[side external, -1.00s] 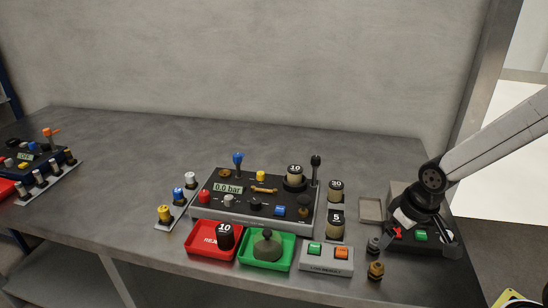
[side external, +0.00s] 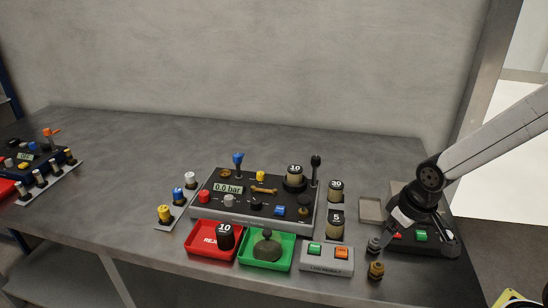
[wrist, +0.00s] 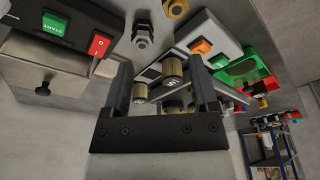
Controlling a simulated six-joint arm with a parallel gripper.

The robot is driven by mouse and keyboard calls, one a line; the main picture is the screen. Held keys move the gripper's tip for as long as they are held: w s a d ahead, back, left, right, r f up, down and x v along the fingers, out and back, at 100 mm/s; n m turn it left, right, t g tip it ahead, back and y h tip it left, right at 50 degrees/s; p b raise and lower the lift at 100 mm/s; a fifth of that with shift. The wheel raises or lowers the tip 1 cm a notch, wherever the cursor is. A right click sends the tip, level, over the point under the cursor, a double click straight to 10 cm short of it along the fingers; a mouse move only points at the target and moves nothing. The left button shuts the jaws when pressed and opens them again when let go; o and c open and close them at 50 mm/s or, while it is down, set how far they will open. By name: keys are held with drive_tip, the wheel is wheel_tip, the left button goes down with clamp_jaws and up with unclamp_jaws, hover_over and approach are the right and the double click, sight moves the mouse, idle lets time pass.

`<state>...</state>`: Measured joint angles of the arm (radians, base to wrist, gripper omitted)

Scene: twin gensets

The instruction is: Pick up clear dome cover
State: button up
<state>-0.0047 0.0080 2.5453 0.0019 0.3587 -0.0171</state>
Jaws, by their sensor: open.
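A dome-shaped piece with a small knob (side external: 267,246) sits in the green tray (side external: 245,262). It looks dark grey-green, and I cannot tell whether it is clear. No other dome stands out. My gripper (side external: 380,244) is to its right in the side view, low near a grey hex fitting (side external: 373,246); I cannot tell whether they touch. In the wrist view my gripper (wrist: 161,66) shows two spread fingers with nothing held. The green tray (wrist: 226,75) shows beyond the fingers, to the right, with its contents hard to make out.
A brass fitting (side external: 376,271) stands near the front edge. A two-button box (side external: 327,267) lies between my gripper and the green tray. A red tray (side external: 198,250), the control panel (side external: 226,207) and weights (side external: 336,223) surround it. The start/stop box (side external: 440,247) is at right.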

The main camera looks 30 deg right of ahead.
drive_tip(key=w+a+r+n+g, duration=0.1)
drive_tip(key=w+a+n, duration=0.25)
drive_tip(key=w, duration=0.25)
drive_tip(key=w+a+r+n, duration=0.1)
drive_tip(key=w+a+n, duration=0.2)
drive_tip(key=w+n, duration=0.15)
drive_tip(key=n+g+y, duration=0.1)
drive_tip(key=n, duration=0.7)
approach(267, 232)
drive_tip(key=shift+w+d+f, duration=0.1)
drive_tip(key=shift+w+f, duration=0.05)
drive_tip(key=shift+f, duration=0.15)
drive_tip(key=shift+f, duration=0.15)
drive_tip(key=shift+f, duration=1.2)
drive_tip(key=shift+f, duration=0.1)
drive_tip(key=shift+w+a+f, duration=0.1)
drive_tip(key=shift+a+f, duration=0.1)
drive_tip(key=shift+f, duration=1.05)
drive_tip(key=shift+w+a+f, duration=0.1)
drive_tip(key=shift+a+f, duration=0.1)
drive_tip(key=shift+f, duration=1)
drive_tip(key=shift+c, duration=0.2)
clamp_jaws()
